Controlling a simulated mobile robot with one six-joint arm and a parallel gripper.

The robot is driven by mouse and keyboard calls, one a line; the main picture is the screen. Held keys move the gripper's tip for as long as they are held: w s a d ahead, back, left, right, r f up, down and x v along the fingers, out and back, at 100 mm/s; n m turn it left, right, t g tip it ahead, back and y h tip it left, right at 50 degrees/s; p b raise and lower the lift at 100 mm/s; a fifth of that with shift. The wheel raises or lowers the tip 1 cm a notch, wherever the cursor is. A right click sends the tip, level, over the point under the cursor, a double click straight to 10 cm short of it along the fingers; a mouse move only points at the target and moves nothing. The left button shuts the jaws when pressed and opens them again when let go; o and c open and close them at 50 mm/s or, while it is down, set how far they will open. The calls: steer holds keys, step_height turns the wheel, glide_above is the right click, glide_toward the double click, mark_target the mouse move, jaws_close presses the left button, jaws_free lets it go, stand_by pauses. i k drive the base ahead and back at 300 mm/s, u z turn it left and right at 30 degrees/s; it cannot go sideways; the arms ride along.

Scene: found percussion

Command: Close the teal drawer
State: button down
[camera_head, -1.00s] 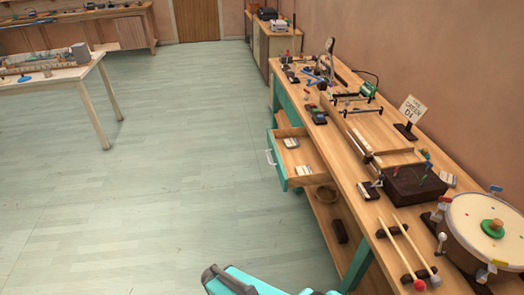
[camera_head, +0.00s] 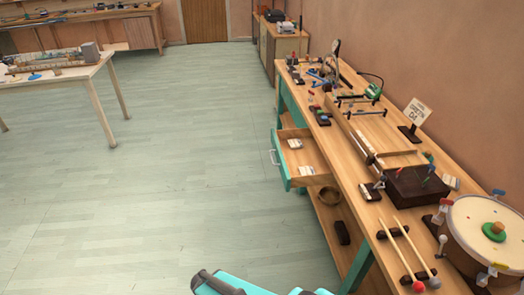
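The teal drawer (camera_head: 282,165) is pulled out from the long wooden bench on the right, toward the open floor on the left. Its front panel is teal with a pale handle (camera_head: 273,157). Its wooden inside shows, with small light-coloured items (camera_head: 296,144) lying in it. Part of my teal and black arm shows at the bottom edge, well nearer than the drawer and apart from it. My gripper's fingers are not in view.
The long bench (camera_head: 344,147) carries a drum (camera_head: 483,232), sticks, a dark box (camera_head: 417,187) and small tools. A pale table (camera_head: 75,72) stands at the left. The floor (camera_head: 170,170) between is clear.

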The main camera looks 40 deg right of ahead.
mark_target(289, 160)
steer(key=i, duration=1)
steer(key=u, duration=0.05)
